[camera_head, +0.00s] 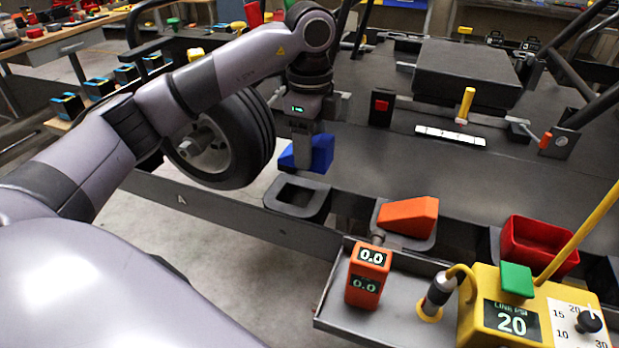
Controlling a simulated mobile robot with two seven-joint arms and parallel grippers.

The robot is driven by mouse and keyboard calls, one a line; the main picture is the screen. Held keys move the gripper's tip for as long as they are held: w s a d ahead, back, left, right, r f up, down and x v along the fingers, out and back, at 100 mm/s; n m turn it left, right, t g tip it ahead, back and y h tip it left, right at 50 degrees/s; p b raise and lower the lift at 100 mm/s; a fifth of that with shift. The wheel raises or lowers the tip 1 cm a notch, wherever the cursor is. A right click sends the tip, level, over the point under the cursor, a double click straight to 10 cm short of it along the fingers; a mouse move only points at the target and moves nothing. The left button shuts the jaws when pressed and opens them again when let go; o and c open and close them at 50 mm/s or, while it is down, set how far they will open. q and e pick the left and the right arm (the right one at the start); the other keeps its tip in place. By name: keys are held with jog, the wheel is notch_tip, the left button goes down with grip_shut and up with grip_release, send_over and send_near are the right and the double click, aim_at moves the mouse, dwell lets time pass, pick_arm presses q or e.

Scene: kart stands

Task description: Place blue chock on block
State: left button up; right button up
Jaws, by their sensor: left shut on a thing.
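My left arm comes in from the left and its left gripper (302,150) points down, shut on the blue chock (321,152). The chock is a wedge held close to the far side of a dark square block with a recessed middle (297,197). The chock appears above and behind this block. I cannot tell whether it touches anything below it. The gripper's fingers hide part of the chock. A similar dark holder (381,214) to the right carries an orange wedge (408,216). My right gripper is not in view.
A black wheel (232,142) stands close beside my left forearm. A grey tray (334,308) with an orange gauge (367,275) and a yellow pressure unit (490,325) is at the front right. A red bin (538,241) sits behind it. The kart floor (370,170) beyond is mostly clear.

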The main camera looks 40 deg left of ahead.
pick_arm(q)
notch_tip(320, 180, down, 2)
notch_tip(320, 180, down, 5)
jog(key=shift+r, duration=0.2)
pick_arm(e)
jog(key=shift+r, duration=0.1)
pick_arm(q)
jog(key=shift+f, duration=0.15)
jog(key=o, duration=1.2)
